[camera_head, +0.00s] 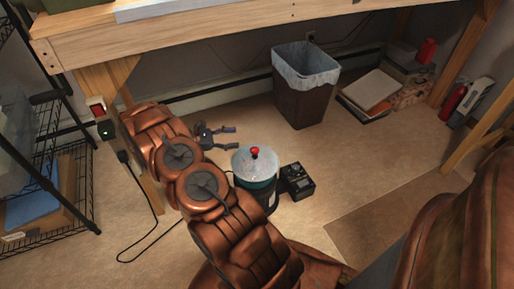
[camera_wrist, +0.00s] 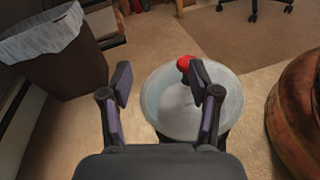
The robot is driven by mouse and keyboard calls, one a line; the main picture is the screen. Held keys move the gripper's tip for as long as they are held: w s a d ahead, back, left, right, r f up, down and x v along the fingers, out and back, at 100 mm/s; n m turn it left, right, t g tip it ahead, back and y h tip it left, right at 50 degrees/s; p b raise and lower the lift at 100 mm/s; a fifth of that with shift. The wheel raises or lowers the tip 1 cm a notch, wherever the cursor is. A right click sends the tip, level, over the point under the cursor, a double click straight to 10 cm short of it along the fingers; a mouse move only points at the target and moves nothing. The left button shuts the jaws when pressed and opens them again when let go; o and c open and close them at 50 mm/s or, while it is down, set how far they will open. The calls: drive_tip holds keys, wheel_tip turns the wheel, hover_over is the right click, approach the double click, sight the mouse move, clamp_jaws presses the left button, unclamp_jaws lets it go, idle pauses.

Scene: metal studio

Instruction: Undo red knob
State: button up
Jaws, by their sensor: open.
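The red knob (camera_head: 255,150) sits on top of a pale domed lid (camera_head: 246,163) on a dark pot-like container (camera_head: 268,197) standing on the floor. In the wrist view the red knob (camera_wrist: 184,63) shows just beyond my right-hand fingertip, above the lid (camera_wrist: 160,112). My gripper (camera_head: 231,138) is open and empty, beside the container at its upper left in the head view. In the wrist view my gripper (camera_wrist: 160,82) has its fingers spread, with the knob a little past them.
A small black box (camera_head: 297,181) stands right beside the container. A lined bin (camera_head: 303,100) is behind. A wooden workbench (camera_head: 200,40) spans above, with a leg and black cable (camera_head: 153,200) at left. Open carpet lies to the right.

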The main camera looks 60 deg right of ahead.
drive_tip(key=n+p, duration=0.1)
drive_tip(key=n, duration=0.1)
approach(255, 149)
drive_tip(key=shift+s+d+f+g+h, duration=0.15)
drive_tip(key=shift+s+d+f, duration=0.1)
drive_tip(key=shift+d, duration=0.3)
drive_tip(key=shift+s+d+f+g+h, duration=0.15)
drive_tip(key=shift+s+d+f, duration=0.1)
drive_tip(key=shift+d, duration=0.25)
drive_tip(key=shift+s+a+f+h, duration=0.3)
drive_tip(key=shift+f, duration=0.1)
drive_tip(key=shift+b+x, duration=0.9)
drive_tip(key=shift+x, duration=2.95)
drive_tip(key=shift+s+a, duration=0.1)
drive_tip(key=shift+c, duration=0.5)
